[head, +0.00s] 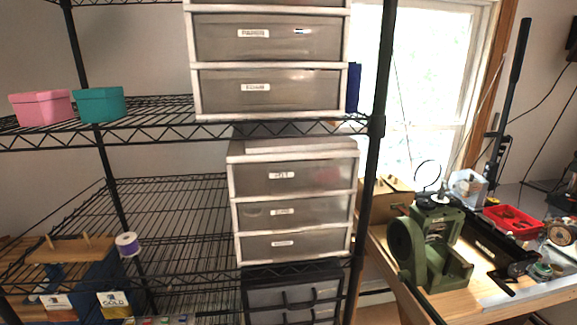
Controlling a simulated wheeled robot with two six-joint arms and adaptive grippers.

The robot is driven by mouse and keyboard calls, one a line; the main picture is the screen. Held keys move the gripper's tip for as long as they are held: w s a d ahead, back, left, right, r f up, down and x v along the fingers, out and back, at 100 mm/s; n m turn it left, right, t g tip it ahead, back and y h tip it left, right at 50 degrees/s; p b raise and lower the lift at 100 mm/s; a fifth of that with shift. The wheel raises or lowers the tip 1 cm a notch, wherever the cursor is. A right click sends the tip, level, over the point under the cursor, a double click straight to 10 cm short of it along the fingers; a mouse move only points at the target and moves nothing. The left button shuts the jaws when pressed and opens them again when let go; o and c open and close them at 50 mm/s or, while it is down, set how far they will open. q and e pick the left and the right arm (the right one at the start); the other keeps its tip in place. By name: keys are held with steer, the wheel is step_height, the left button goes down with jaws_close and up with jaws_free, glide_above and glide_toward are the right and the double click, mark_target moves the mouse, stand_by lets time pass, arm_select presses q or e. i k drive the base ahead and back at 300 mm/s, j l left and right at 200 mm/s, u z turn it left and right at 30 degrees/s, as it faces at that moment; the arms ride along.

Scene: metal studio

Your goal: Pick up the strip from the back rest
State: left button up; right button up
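Neither of my grippers shows in the head view. I cannot make out a strip or a back rest for certain. On the workbench (553,295) at the right, a green machine (428,250) stands near the front-left corner. A long dark bar (492,244) lies behind and to the right of it, but I cannot tell whether this is part of a rest.
A black wire shelf rack (165,205) fills the left and middle. It holds a pink box (42,107), a teal box (99,104), drawer units (293,178) and a spool (127,244). A red tray (511,221) sits on the bench. A window (430,90) is behind.

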mark_target(405, 211)
steer(key=k+l+u, duration=0.1)
steer(key=l, duration=0.4)
steer(key=l+u, duration=0.15)
steer(key=l, duration=0.4)
steer(key=k+l+u, duration=0.1)
steer(key=l, duration=0.4)
steer(key=k+l+u, duration=0.15)
steer(key=l, duration=0.3)
steer(key=k+l+u, duration=0.1)
steer(key=k+l, duration=0.15)
steer(key=l, duration=0.25)
steer(key=k+l+u, duration=0.15)
steer(key=l, duration=0.3)
steer(key=k+l+u, duration=0.1)
steer(key=l, duration=0.35)
steer(key=k+l+u, duration=0.15)
steer(key=k+l, duration=0.2)
